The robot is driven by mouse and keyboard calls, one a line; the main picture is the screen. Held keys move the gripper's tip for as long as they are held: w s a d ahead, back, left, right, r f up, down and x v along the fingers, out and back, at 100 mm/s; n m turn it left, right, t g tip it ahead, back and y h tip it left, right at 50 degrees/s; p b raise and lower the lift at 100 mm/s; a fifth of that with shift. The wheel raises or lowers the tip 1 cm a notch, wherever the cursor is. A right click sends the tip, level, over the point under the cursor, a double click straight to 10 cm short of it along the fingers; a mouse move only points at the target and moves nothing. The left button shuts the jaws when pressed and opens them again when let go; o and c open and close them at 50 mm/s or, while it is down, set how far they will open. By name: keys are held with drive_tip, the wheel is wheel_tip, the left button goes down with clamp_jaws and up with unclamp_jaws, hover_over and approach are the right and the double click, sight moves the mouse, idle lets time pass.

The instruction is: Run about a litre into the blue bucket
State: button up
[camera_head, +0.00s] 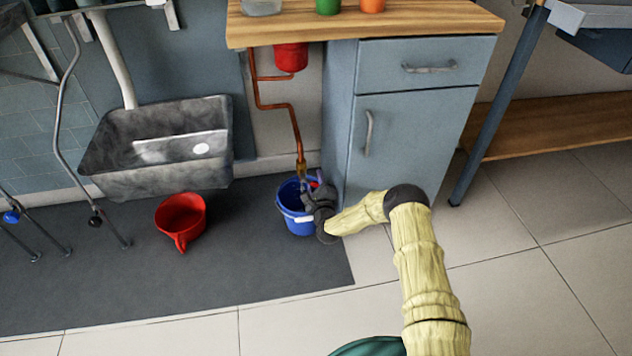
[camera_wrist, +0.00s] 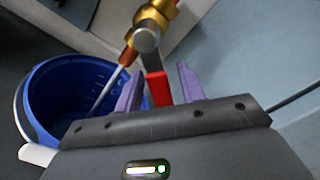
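The blue bucket (camera_head: 292,222) stands upright on the dark mat under a brass tap (camera_head: 301,170) at the end of a copper pipe. The wrist view shows the bucket (camera_wrist: 48,85) at left, with small marks on its inner wall. The tap (camera_wrist: 150,32) has a red lever (camera_wrist: 158,88). A thin pale streak, looking like water, runs from the spout down into the bucket; I cannot tell the level inside. My gripper (camera_wrist: 158,88) is open, its two purple fingers on either side of the lever, with gaps showing. In the head view my gripper (camera_head: 314,188) is beside the bucket's right rim.
A red jug (camera_head: 181,216) stands on the mat (camera_head: 250,262) to the left. A grey sink (camera_head: 160,175) is behind it. A blue-grey cabinet (camera_head: 405,140) stands close right of the bucket under a wooden worktop (camera_head: 430,18). The tiled floor in front is clear.

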drive_tip(key=p+v, duration=0.7)
drive_tip(key=v, duration=1)
drive_tip(key=shift+s+p, duration=0.2)
drive_tip(key=shift+p, duration=0.2)
drive_tip(key=shift+r, duration=0.1)
idle(5.8)
